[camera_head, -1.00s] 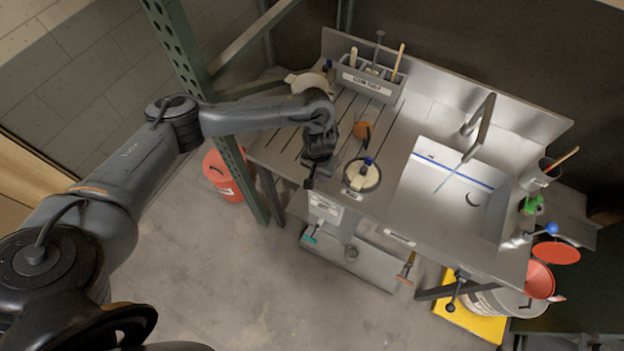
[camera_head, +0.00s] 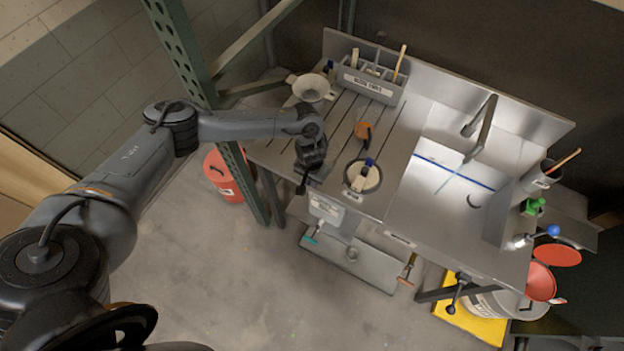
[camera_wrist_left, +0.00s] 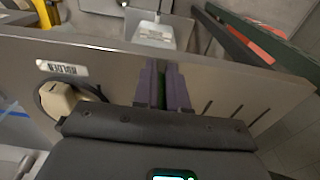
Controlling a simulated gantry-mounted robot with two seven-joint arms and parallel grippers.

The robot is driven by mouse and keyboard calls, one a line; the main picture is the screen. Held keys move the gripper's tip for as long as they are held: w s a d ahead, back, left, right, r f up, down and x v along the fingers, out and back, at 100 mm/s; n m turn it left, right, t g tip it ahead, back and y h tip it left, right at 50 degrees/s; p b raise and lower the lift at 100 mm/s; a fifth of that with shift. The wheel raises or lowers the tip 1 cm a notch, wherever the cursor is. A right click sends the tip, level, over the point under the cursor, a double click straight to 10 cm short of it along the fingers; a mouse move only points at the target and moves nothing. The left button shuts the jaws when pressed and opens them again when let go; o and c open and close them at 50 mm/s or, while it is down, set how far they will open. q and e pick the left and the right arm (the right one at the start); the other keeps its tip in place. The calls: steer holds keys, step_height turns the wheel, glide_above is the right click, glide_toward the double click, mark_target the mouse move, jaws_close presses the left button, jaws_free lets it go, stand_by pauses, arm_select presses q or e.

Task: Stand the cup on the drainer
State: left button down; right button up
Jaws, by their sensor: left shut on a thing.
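My left gripper (camera_head: 303,184) is above the front left edge of the grooved drainer (camera_head: 338,113). In the left wrist view its fingers (camera_wrist_left: 163,88) are shut on a thin dark green thing, mostly hidden between them. I cannot tell whether this is the cup. An orange round piece with a dark handle (camera_head: 363,130) lies on the drainer, right of the gripper. A white bowl-like vessel with side lugs (camera_head: 312,88) is at the back left of the drainer. My right gripper is not in view.
A round dark-rimmed container (camera_head: 362,176) with a pale top stands at the counter's front edge. It also shows in the left wrist view (camera_wrist_left: 62,98). A grey tool caddy (camera_head: 368,84) stands at the back. The sink (camera_head: 450,190) is to the right. Much of the grooved surface is clear.

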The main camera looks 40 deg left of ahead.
arm_select(q)
steer(key=shift+f, duration=0.1)
steer(key=c, duration=1.2)
jaws_free()
